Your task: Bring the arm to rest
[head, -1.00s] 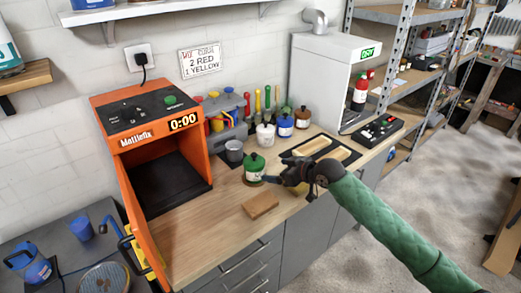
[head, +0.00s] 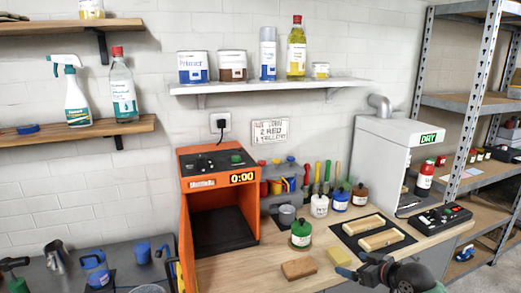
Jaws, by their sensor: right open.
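My right gripper (head: 362,269) is at the bottom of the head view, over the front edge of the wooden bench top (head: 235,272). Its jaws are open, and I see nothing between them. A yellow block (head: 339,257) lies just behind the fingertips, and a brown block (head: 299,269) lies to its left. The green-lidded jar (head: 300,236) stands behind these blocks, apart from the gripper. My left gripper is not in the head view.
The orange oven (head: 217,205) stands open at left with 0:00 showing. A grey DRY cabinet (head: 393,150) and a dark control box (head: 443,217) stand at right. Several jars (head: 320,206) line the back.

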